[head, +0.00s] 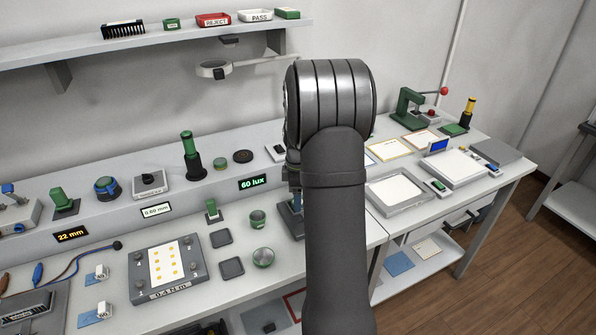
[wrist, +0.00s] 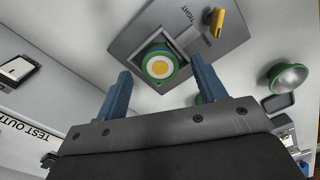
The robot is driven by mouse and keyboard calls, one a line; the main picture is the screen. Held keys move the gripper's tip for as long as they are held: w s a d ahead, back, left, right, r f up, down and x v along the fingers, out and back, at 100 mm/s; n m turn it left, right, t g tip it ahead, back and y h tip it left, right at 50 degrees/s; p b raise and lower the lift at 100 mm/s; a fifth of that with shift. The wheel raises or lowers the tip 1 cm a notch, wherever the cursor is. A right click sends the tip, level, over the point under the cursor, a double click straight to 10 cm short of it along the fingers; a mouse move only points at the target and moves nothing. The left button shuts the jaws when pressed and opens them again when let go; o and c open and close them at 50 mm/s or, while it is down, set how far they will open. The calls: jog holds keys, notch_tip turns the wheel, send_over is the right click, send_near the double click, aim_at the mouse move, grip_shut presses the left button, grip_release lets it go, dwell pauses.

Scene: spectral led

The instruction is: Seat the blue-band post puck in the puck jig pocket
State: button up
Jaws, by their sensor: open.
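My gripper (wrist: 160,68) is open in the wrist view, its two blue fingers apart with nothing held between them. Beyond the fingertips, a round puck (wrist: 160,66) with a green rim, white ring and yellow centre shows at the dark square pocket of a grey jig plate (wrist: 128,42). I cannot tell whether it is fully down in the pocket. No blue band shows on it.
A yellow lever (wrist: 217,20) stands on the jig. Two dark square pads (head: 232,267) and an LED board fixture (head: 137,283) lie to the left. A raised ledge runs behind.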

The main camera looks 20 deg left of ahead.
notch_tip(320, 180, up, 16)
dwell(0.3)
notch_tip(320, 180, down, 17)
jog(key=shift+f, duration=0.2)
jog(key=shift+r, duration=0.15)
dwell(0.6)
